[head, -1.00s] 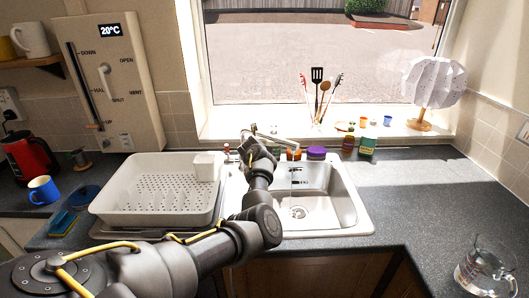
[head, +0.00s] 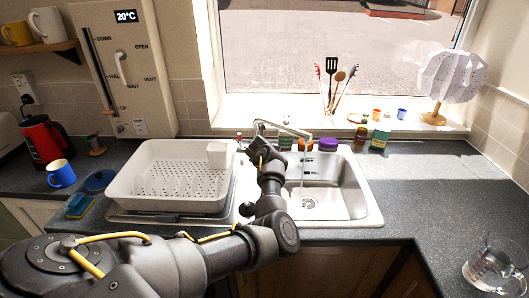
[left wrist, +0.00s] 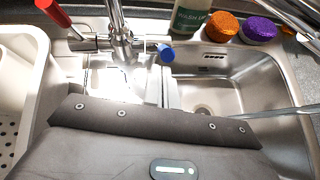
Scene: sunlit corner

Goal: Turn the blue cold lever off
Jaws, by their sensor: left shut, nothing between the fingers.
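The blue cold lever (left wrist: 167,53) shows its round blue end on the right of the chrome tap body (left wrist: 122,45) in the left wrist view. The red lever (left wrist: 55,14) sticks out on the left. My left gripper (left wrist: 163,90) is shut and empty, just below the blue end in the picture; I cannot tell whether they touch. In the head view my left gripper (head: 263,150) is at the tap's base, and my wrist hides the blue lever. The spout (head: 285,129) reaches right over the sink (head: 345,190), with a thin water-like streak below its tip. My right gripper is not in view.
A white dish rack (head: 150,205) stands left of the sink. A green bottle (left wrist: 190,20), an orange-lidded jar (left wrist: 222,26) and a purple-lidded jar (left wrist: 258,30) stand behind the basin. The counter on the right is mostly clear, with a glass jug (head: 492,268) at its front.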

